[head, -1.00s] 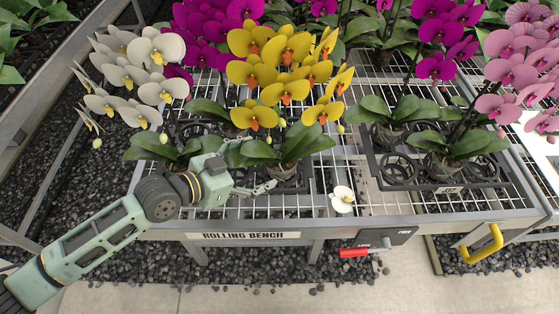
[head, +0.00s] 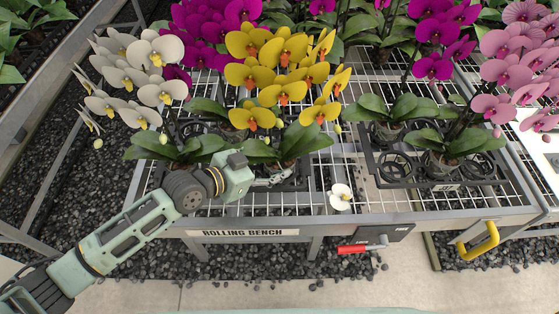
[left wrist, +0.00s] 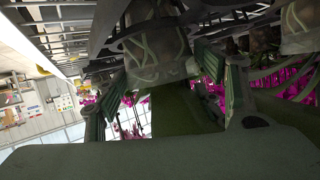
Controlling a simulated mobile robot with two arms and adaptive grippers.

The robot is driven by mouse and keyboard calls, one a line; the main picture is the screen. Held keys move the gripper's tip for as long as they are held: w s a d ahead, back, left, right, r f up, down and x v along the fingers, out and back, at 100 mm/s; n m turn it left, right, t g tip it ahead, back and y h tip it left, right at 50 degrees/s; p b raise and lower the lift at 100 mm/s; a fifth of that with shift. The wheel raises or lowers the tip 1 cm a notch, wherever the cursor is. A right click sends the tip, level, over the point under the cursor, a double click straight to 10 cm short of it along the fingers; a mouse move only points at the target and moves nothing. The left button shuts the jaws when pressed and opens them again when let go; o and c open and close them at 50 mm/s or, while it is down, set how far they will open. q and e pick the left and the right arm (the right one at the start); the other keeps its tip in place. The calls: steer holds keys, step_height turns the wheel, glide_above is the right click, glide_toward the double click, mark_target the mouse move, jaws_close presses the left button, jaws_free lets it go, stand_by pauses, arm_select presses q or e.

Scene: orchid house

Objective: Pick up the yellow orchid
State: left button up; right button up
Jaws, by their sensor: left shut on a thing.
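The yellow orchid (head: 285,90) stands on the rolling bench in the head view, with yellow blooms, orange centres and broad green leaves. My left gripper (head: 272,180) is low at its pot, at the bench's front side, partly hidden by its own wrist and the leaves. In the left wrist view, a clear pot with pale roots (left wrist: 155,50) sits between the fingers of the left gripper (left wrist: 155,85), which is shut on it. The pot looks upright in its rack; whether it is lifted clear cannot be told. My right gripper is not in view.
A white orchid (head: 140,80) stands close on the left, magenta orchids behind, and pink ones (head: 510,70) at right. A loose white bloom (head: 341,196) lies on the mesh. A red-handled lever (head: 362,248) and yellow handle (head: 479,240) project from the bench front.

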arm_select(q)
steer(key=c, duration=0.7)
steer(key=shift+r, duration=0.1)
steer(key=shift+c, duration=1.2)
steer(key=shift+r, duration=0.1)
